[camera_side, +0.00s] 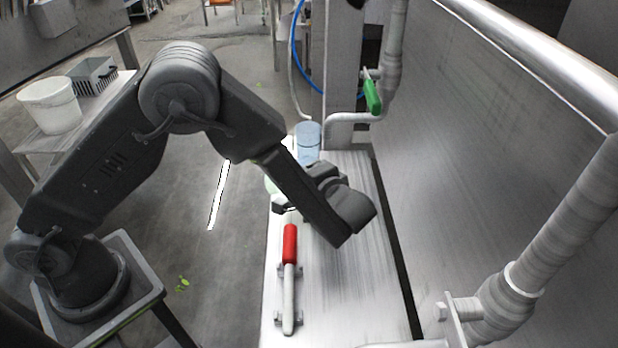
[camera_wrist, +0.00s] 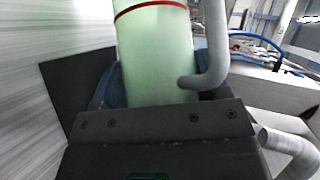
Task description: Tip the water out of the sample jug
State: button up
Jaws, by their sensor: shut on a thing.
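The sample jug (camera_wrist: 157,50) fills the upper middle of the wrist view. It is pale green, with a red band near the top edge of the picture and a grey handle (camera_wrist: 215,45) on its right. My gripper (camera_wrist: 155,125) is shut on the jug, its dark jaws across the jug's lower part. In the side view my gripper (camera_side: 290,198) is over the left edge of the metal bench, and only a pale green sliver of the jug (camera_side: 270,186) shows behind it. The jug's mouth, any water in it and its tilt cannot be made out.
A clear blue container (camera_side: 308,142) stands at the back of the metal bench (camera_side: 345,290). A red-handled lever (camera_side: 289,245) lies along the bench front. A pipe with a green valve handle (camera_side: 372,96) and a steel wall (camera_side: 490,150) border the right.

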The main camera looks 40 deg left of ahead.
jog(key=shift+a+r+n+h, duration=0.2)
jog(key=shift+r+n+h, duration=0.15)
jog(key=shift+n+h, duration=0.25)
jog(key=shift+s+a+r+n+t+h, duration=0.15)
jog(key=shift+r+n+t+h, duration=0.15)
jog(key=shift+h, duration=0.5)
jog(key=h, duration=0.1)
jog(key=n+h, duration=0.1)
jog(key=a+t+h, duration=0.1)
jog(key=shift+s+r+n, duration=0.3)
jog(key=shift+r+n, duration=0.1)
jog(key=shift+s+a+r+n+t+h, duration=0.1)
jog(key=shift+s+a+n+t+h, duration=0.1)
jog(key=shift+n+t+h, duration=0.3)
jog(key=shift+s+a+r+n+t+h, duration=0.1)
jog(key=shift+a+n+h, duration=0.1)
jog(key=shift+h, duration=0.5)
jog(key=shift+s+a+n+t+h, duration=0.15)
jog(key=shift+a+n+t+h, duration=0.15)
jog(key=shift+n+t+h, duration=0.55)
jog(key=shift+m+h, duration=0.25)
